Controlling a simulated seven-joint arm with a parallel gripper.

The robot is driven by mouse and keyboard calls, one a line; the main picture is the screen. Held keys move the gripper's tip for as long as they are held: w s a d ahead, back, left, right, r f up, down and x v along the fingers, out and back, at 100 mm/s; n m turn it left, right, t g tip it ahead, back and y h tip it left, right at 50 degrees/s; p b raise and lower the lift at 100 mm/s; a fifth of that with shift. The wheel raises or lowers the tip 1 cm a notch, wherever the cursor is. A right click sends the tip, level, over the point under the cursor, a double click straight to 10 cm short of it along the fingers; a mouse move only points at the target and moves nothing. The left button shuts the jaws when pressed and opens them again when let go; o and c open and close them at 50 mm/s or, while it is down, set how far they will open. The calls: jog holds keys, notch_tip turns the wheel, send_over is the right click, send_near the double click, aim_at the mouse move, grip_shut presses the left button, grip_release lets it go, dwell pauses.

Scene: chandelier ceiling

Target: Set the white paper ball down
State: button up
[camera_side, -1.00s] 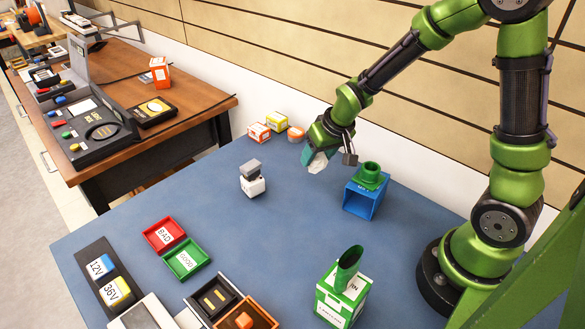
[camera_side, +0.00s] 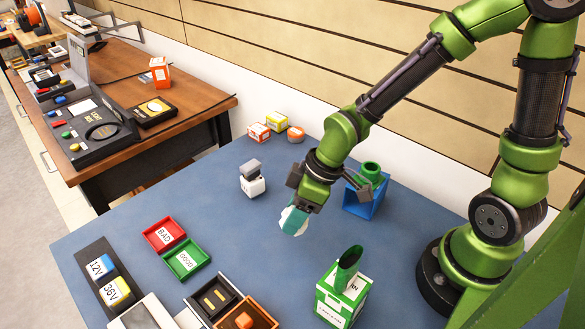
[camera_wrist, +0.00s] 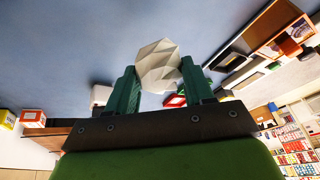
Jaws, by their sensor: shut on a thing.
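The white paper ball (camera_wrist: 158,66) is a crumpled, faceted lump between the two teal fingers of my gripper (camera_wrist: 158,88) in the wrist view. In the side view my gripper (camera_side: 294,220) points down over the middle of the blue table (camera_side: 260,245). Only a small part of the ball (camera_side: 285,213) shows beside the fingers there. The gripper is shut on the ball. The ball appears to be above the table, but I cannot tell the exact height.
A blue box (camera_side: 360,207) with a green ring-shaped piece (camera_side: 371,171) stands behind my gripper. A green box (camera_side: 335,305) is in front, and red (camera_side: 164,234) and green (camera_side: 187,260) trays lie left. A white-and-grey object (camera_side: 252,184) stands at back left. The table's middle is clear.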

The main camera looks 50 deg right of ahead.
jog(key=shift+s+a+n, duration=0.15)
jog(key=shift+a+n, duration=0.05)
jog(key=shift+n, duration=0.3)
jog(key=shift+w+a, duration=0.2)
jog(key=shift+w, duration=0.05)
jog(key=w+a, duration=0.2)
jog(key=w, duration=0.2)
jog(key=w+a+f, duration=0.1)
jog(key=w+a, duration=0.1)
jog(key=w, duration=0.3)
jog(key=w+a, duration=0.2)
jog(key=w, duration=0.2)
jog(key=shift+w+a+f, duration=0.25)
jog(key=shift+w, duration=0.05)
jog(key=shift+w+a+f, duration=0.1)
jog(key=shift+w+f, duration=0.05)
jog(key=shift+f, duration=1.6)
jog(key=o, duration=1)
jog(key=shift+f, duration=0.15)
